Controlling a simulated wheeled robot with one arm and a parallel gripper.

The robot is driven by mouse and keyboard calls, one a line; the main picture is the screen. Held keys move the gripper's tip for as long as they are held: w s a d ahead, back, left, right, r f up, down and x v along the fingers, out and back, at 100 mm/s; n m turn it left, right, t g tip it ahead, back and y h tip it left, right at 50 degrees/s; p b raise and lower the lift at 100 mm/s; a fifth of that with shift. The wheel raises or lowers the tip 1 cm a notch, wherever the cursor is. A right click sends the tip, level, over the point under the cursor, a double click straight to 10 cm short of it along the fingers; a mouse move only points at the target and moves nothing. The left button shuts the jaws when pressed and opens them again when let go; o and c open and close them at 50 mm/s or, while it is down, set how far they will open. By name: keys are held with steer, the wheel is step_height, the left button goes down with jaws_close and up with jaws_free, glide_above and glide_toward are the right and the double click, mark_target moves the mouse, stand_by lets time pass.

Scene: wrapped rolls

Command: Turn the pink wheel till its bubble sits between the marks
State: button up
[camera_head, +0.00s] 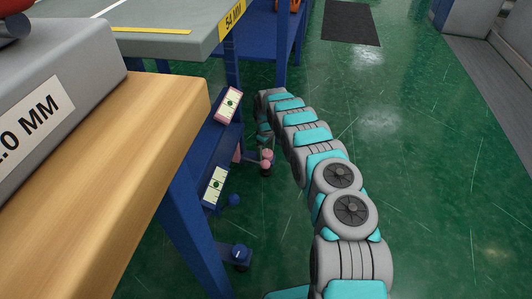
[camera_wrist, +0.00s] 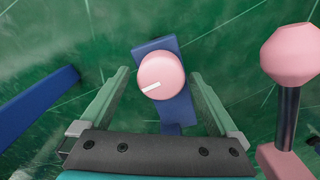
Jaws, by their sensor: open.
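The pink wheel (camera_wrist: 161,76) is a round knob with a white line, on a blue bracket (camera_wrist: 181,110). In the wrist view, my gripper (camera_wrist: 160,80) is open, with one finger on each side of the wheel and a visible gap at both sides. A pink-framed level (camera_head: 228,104) with a pale face and a dark green bubble is tilted on the blue frame in the head view. Its marks are too small to judge the bubble against. Small pink parts (camera_head: 267,156) show below it; my arm partly hides that area, and my fingers are not clear there.
A pink knob (camera_wrist: 291,54) on a dark post stands right of my gripper. A blue bar (camera_wrist: 38,105) lies left. A blue-framed level (camera_head: 214,186) and blue knob (camera_head: 234,200) sit nearer. The bench's blue leg (camera_head: 190,225) is close; green floor (camera_head: 430,160) is clear right.

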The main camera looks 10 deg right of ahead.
mark_target(266, 152)
steer(key=shift+r, duration=3.9)
